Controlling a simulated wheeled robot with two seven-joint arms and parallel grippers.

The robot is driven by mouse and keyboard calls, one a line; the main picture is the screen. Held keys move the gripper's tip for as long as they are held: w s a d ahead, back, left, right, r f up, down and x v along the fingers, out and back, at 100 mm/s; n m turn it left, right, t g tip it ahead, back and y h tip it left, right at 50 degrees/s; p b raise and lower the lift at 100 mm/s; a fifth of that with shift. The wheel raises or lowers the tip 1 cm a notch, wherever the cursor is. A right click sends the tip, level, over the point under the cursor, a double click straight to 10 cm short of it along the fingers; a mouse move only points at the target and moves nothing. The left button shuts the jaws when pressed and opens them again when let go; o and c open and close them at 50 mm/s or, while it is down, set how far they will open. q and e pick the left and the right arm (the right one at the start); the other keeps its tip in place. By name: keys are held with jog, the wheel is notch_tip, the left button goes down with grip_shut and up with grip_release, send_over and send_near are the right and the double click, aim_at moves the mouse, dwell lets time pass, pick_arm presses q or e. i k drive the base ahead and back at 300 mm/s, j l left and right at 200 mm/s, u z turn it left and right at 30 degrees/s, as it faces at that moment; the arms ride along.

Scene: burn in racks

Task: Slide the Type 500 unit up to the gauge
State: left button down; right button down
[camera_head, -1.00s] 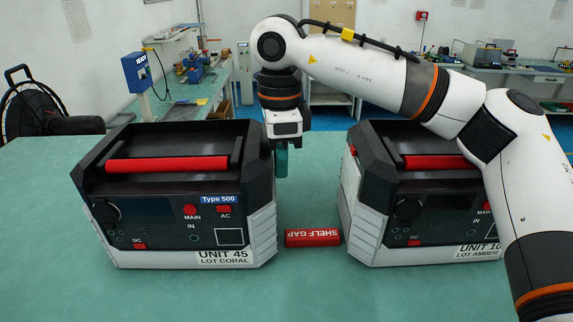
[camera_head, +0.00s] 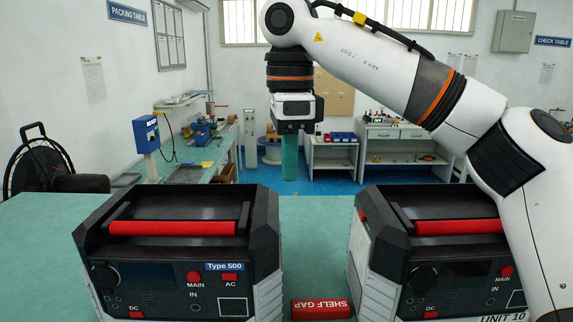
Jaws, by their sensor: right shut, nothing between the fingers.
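The Type 500 unit (camera_head: 160,275) is a black and light-grey box with a red top handle, at the left of the green table. The gauge, a red block marked SHELF GAP (camera_head: 320,309), lies to its right with a narrow strip of table between them. The gauge's other end is close to the second unit (camera_head: 385,270); I cannot tell whether they touch. My right gripper (camera_head: 290,172) points down with teal fingers shut and empty, raised above the space between the two units and clear of both. My left gripper is out of view.
My right arm passes over the second unit at the right and hides part of it. A black fan (camera_head: 45,165) and a blue READY box on a post (camera_head: 146,134) stand behind at the left. The table (camera_head: 310,225) between the units is clear behind the gauge.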

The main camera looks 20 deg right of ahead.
aim_at(130, 278)
jog(key=k+j, duration=0.2)
jog(key=k, duration=0.3)
jog(key=k+j, duration=0.2)
jog(key=k, duration=0.25)
jog(key=k+j, duration=0.2)
jog(key=k, duration=0.3)
